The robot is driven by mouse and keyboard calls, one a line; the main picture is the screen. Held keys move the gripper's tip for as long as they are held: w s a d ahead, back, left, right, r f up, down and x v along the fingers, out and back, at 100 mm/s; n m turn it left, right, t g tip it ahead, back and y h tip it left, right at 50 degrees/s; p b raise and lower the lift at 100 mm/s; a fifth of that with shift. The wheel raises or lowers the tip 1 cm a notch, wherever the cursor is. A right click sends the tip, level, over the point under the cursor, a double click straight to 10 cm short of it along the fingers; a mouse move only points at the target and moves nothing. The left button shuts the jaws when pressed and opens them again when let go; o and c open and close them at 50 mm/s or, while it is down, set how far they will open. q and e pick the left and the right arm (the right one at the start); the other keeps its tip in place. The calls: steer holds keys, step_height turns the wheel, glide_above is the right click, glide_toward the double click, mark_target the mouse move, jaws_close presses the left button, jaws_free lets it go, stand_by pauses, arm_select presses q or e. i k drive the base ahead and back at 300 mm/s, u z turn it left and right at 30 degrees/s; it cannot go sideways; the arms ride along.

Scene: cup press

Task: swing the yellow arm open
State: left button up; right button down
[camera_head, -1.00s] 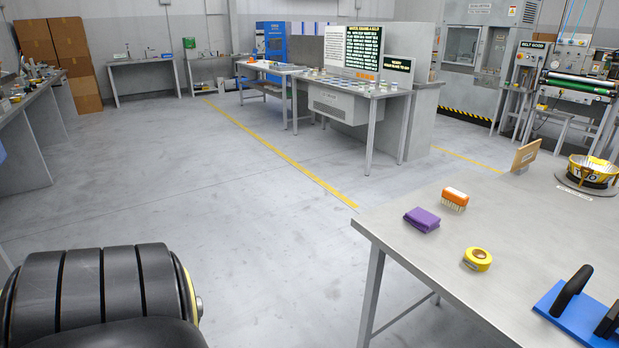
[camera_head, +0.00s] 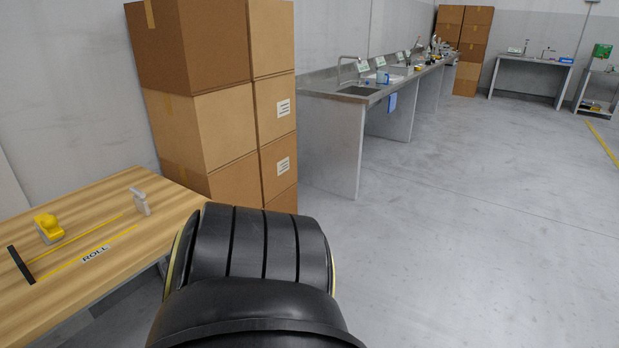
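I see nothing in this view that I can make out as a yellow arm on a hinge. A small yellow thing with a grey base (camera_head: 48,228) sits on the wooden table at the left; it looks like a hand tool or dispenser, and I cannot tell which. Neither of my grippers shows. A large black ribbed part of my own body fills the bottom middle and hides some of the floor and the table's right end.
The wooden table (camera_head: 150,232) has yellow lines, a ROLL label (camera_head: 96,254) and a small grey-white item (camera_head: 140,202). Stacked cardboard boxes (camera_head: 215,120) stand behind it. A steel sink counter (camera_head: 330,135) runs along the wall. The floor at right is clear.

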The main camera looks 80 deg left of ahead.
mark_target(48, 223)
steer(key=u, duration=3.75)
steer(key=k, duration=0.5)
steer(key=z, duration=0.8)
steer(key=i, duration=0.8)
steer(key=u, duration=1.05)
steer(key=i, duration=0.95)
steer(key=u, duration=1)
